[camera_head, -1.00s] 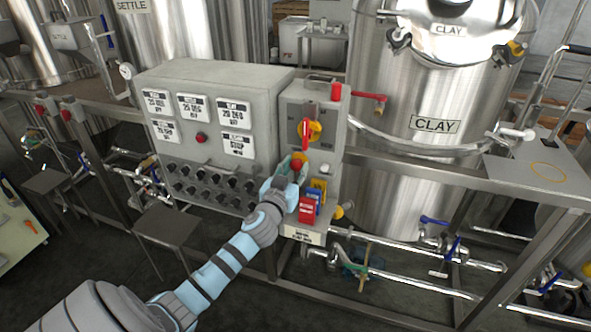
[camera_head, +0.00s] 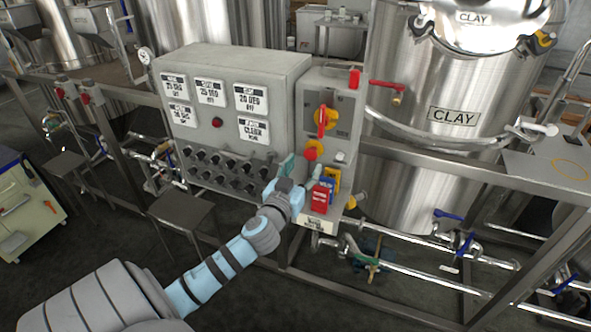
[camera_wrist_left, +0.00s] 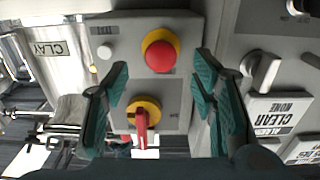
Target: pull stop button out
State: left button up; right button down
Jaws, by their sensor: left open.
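The stop button (camera_head: 311,152) is a red mushroom head on a yellow ring, on the narrow grey box to the right of the large panel. In the left wrist view the red head (camera_wrist_left: 161,57) and its ring show fully, between the spread fingers and apart from them. My left gripper (camera_head: 300,166) is open and empty just in front of and below the button. Its green-padded fingers also show in the left wrist view (camera_wrist_left: 162,72). My right gripper is not in view.
A red-handled rotary switch (camera_head: 323,119) on yellow sits above the button. Red, blue and yellow tags (camera_head: 321,196) hang below it. The large panel (camera_head: 232,62) has displays, one reading CLEAR, and several black knobs. A CLAY tank (camera_head: 400,110) stands behind, with pipes below.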

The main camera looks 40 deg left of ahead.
pick_arm(q)
jog(key=v, duration=0.7)
jog(key=shift+s, duration=0.3)
